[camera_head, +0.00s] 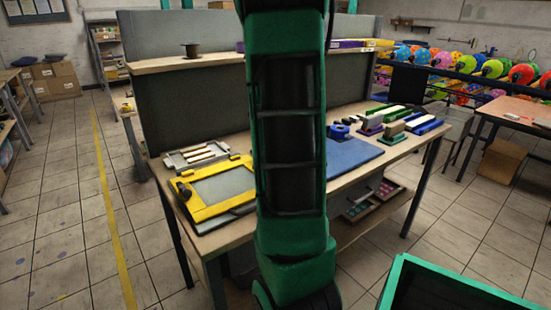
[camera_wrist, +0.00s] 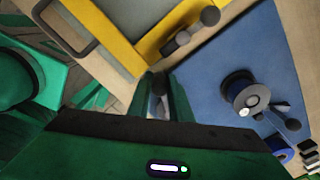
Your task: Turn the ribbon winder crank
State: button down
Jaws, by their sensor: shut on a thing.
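In the wrist view a spool-like device with a pale face (camera_wrist: 246,97), which looks like the ribbon winder, stands on the blue mat (camera_wrist: 212,72). The winder knob is apart from the fingers. In the head view my green arm hides the gripper and the winder.
A yellow frame (camera_head: 186,200) lies on the workbench left of my arm, the blue mat (camera_head: 352,154) right of it. A grey panel (camera_head: 190,108) rises at the bench's back. A green bin (camera_head: 400,272) is at lower right.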

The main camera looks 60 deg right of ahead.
jog(key=shift+d, duration=0.15)
jog(key=c, duration=1.6)
grip_release()
notch_tip(320, 180, up, 11)
jog(key=shift+f, duration=0.1)
